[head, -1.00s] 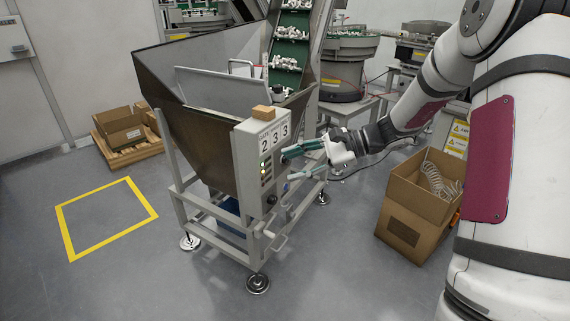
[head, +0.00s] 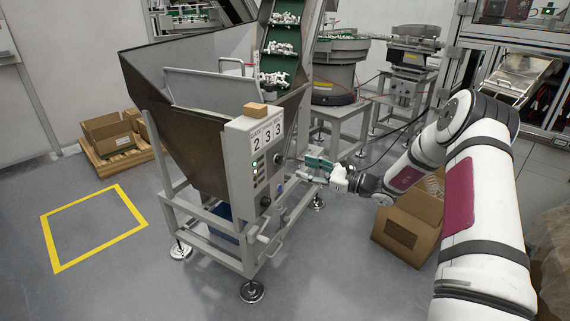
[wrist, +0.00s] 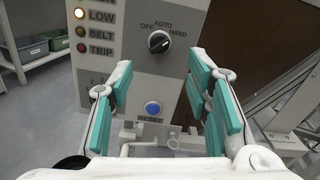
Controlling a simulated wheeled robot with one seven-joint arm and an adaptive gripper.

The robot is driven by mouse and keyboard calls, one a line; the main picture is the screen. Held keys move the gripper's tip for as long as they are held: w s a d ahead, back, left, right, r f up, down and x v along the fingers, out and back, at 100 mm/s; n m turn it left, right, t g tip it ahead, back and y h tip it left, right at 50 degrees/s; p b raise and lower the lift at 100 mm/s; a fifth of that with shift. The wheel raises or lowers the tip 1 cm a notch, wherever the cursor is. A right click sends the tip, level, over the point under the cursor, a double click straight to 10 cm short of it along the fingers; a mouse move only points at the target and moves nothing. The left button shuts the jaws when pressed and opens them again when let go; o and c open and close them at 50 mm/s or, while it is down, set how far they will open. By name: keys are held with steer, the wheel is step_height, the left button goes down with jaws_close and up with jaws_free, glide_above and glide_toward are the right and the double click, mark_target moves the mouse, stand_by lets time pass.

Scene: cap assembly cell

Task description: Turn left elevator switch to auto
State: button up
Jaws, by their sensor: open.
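The elevator control panel (head: 240,165) is a grey box on the front of the hopper stand. Its black selector switch (wrist: 159,41) sits under the labels OFF, AUTO and HAND. The knob's grip looks tilted up to the right, toward HAND, but it is small. The switch also shows in the head view (head: 278,158), seen edge-on. My gripper (head: 306,169) is open and empty, to the right of the panel face and apart from it. In the wrist view its teal-padded fingers (wrist: 160,88) stand on either side, with the switch ahead, above the gap between them.
A blue RESET button (wrist: 152,108) is below the switch. Indicator lamps (wrist: 80,15) labelled LOW, BELT and TRIP are at its left; LOW glows. A crank handle (head: 265,238) juts from the stand. A cardboard box (head: 405,235) stands on the floor below my arm.

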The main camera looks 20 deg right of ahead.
mark_target(279, 160)
steer(key=x, duration=0.8)
steer(key=shift+a+b, duration=0.2)
steer(key=shift+b, duration=0.25)
steer(key=shift+w, duration=0.15)
jaws_close()
